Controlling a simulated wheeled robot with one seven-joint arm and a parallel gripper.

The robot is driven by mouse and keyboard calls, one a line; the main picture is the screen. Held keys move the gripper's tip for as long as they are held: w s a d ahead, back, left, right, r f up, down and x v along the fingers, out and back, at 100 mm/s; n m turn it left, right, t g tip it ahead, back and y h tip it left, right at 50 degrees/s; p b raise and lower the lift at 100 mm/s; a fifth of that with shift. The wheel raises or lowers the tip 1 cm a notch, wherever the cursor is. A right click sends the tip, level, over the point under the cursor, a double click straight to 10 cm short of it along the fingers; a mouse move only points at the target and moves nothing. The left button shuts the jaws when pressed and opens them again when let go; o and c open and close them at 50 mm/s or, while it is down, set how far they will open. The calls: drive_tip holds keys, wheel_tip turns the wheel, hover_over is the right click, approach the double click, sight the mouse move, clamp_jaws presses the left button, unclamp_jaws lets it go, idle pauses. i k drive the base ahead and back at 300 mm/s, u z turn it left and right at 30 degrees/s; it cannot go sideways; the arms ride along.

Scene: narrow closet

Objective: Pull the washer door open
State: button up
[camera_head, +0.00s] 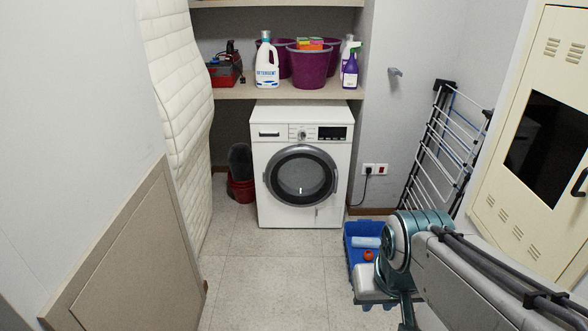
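The white washer (274,216) stands against the back wall under a shelf. Its round door (301,176) has a grey rim and dark glass, faces me and looks shut. A control panel with a knob and a dark display runs along the washer's top front. My arm shows at the lower right, its teal and grey links bending down towards the bottom edge, well apart from the washer and nearer to me. The fingers of my gripper do not show, so I cannot see whether they are open or shut.
A blue crate (351,230) with items stands on the floor right of the washer, partly behind my arm. A drying rack (430,160) leans at the right wall. A dark red bucket (242,190) is left of the washer. The floor (270,270) before the washer is clear.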

sight(289, 153)
drive_tip(key=u, duration=0.55)
drive_tip(key=i, duration=1.65)
drive_tip(key=z, duration=0.8)
drive_tip(key=i, duration=1.2)
drive_tip(key=z, duration=0.95)
